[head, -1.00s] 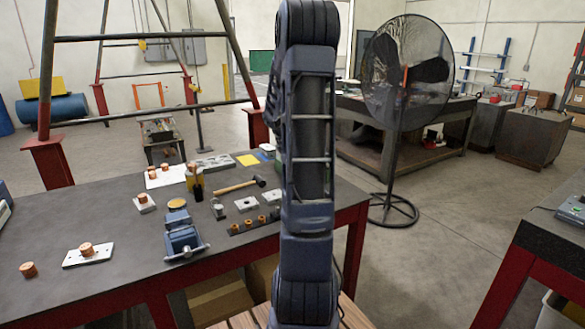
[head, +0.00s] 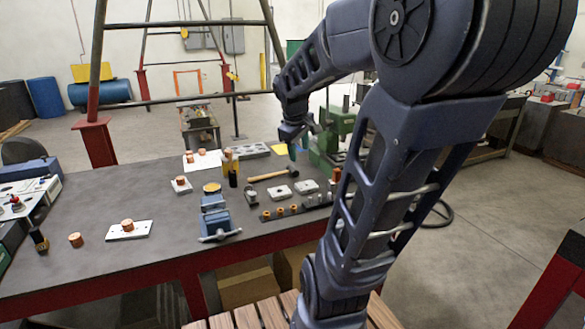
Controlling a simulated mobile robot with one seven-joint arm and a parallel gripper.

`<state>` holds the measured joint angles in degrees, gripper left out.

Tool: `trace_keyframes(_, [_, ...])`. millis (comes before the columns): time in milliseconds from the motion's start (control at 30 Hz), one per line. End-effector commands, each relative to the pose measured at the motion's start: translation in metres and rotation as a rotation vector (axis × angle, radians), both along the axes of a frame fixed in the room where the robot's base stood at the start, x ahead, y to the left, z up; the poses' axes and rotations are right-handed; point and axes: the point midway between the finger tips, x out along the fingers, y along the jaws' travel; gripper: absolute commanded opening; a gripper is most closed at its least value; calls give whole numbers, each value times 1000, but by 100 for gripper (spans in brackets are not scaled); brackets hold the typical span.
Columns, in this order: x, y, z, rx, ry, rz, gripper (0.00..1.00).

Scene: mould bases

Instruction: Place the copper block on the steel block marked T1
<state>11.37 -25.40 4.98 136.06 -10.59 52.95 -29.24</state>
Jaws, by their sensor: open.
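Several small copper blocks are on the grey workbench. One copper block (head: 76,240) stands on the bare top at the front left, and another (head: 127,225) sits on a pale steel plate (head: 143,229). A further copper block (head: 180,180) is on a small steel block (head: 187,187). Two more (head: 202,152) stand on a white sheet. Two pale steel blocks, one left (head: 279,193) and one right (head: 306,187), lie toward the right. No T1 mark is legible. My gripper (head: 293,152) hangs over the bench's back right, open and apart from the blocks; its fingertips are small and dark.
A blue vise (head: 215,218) stands at the front middle. A hammer (head: 268,175), a yellow-and-black bottle (head: 231,166) and a dark rack of copper pieces (head: 290,212) are nearby. A green machine (head: 338,130) stands at the right. The bench's left middle is bare.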

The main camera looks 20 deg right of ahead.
Motion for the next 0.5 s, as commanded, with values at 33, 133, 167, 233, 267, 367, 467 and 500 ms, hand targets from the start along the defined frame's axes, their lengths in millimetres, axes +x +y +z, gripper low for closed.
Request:
trace_keyframes(33, [-14,10,2,34,-31,-42,47])
trace_keyframes(133, [-39,27,3,111,-84,-139,47])
trace_keyframes(167, [-46,31,3,135,-98,-169,47])
trace_keyframes(233, [-62,41,2,193,-127,-233,47])
trace_keyframes(267, [-69,45,1,216,-136,-258,47])
trace_keyframes(367, [-86,55,-1,285,-161,-329,47])
trace_keyframes(467, [-98,62,-3,335,-174,-379,47])
trace_keyframes(500, [-101,63,-4,347,-177,-392,47])
